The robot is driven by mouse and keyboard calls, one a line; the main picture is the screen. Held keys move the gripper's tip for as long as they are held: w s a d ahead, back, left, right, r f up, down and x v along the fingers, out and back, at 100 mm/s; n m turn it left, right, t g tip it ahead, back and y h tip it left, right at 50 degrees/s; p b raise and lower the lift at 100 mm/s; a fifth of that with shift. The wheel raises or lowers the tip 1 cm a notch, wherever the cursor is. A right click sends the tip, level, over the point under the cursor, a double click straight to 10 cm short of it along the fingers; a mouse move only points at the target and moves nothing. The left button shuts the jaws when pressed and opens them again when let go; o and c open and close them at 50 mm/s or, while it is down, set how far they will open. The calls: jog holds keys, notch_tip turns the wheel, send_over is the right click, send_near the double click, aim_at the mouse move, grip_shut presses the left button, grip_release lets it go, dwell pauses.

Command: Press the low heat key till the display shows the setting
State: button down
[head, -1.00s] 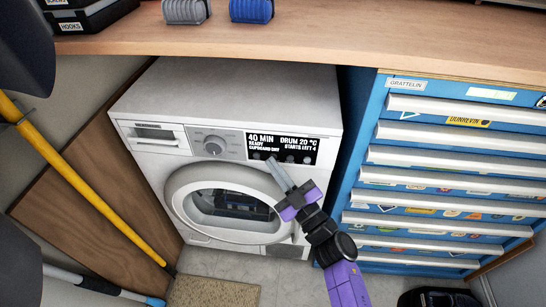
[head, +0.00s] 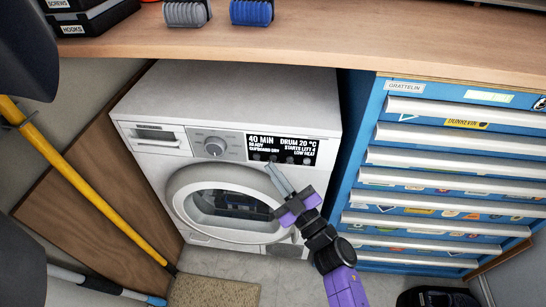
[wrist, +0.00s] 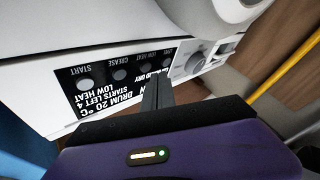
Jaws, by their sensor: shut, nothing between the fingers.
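The white dryer (head: 240,95) stands under the bench, with a black display panel (head: 282,148) on its front. The display reads 40 MIN, READY, CUPBOARD DRY, DRUM 20 °C, STARTS LEFT 4 and LOW HEAT. A row of round keys runs along the panel's lower edge; the wrist view shows the panel (wrist: 100,90) upside down, with labels START, CREASE and LOW HEAT. My gripper (head: 270,166) is shut and empty, its tips just below the low heat key (head: 273,158) in the head view. In the wrist view the fingers (wrist: 157,84) partly cover the panel near that key; contact cannot be told.
A round dial (head: 214,147) sits left of the panel, above the round door (head: 228,203). A blue drawer cabinet (head: 364,150) stands close on the right. The wooden bench top (head: 330,45) overhangs the dryer. A yellow pole (head: 90,190) leans at the left.

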jog(key=shift+s, duration=0.1)
jog(key=shift+s+p, duration=1.05)
jog(key=shift+s, duration=1.35)
jog(key=s+d+r+m+t+h+p, duration=0.2)
jog(key=s+d+r+m+h, duration=0.15)
jog(key=s+d, duration=0.3)
jog(key=s+d+r+m+t+h+p, duration=0.1)
jog(key=s+d+r+m+t+h, duration=0.15)
jog(key=s+d+m+h, duration=0.35)
jog(key=s+d+r+m+g+h+p, duration=0.1)
jog(key=s+d+r+g+p, duration=0.1)
jog(key=s, duration=0.6)
jog(key=s+d+r+m+g+h+p, duration=0.2)
jog(key=s+d+r, duration=0.3)
jog(key=s, duration=0.4)
jog(key=s+d+r+m+g+h+p, duration=0.1)
jog(key=s+d+r+g+p, duration=0.1)
jog(key=s, duration=0.6)
jog(key=shift+s+d+r+p, duration=0.25)
jog(key=shift+d+r+p, duration=0.45)
jog(key=shift+d+p, duration=0.55)
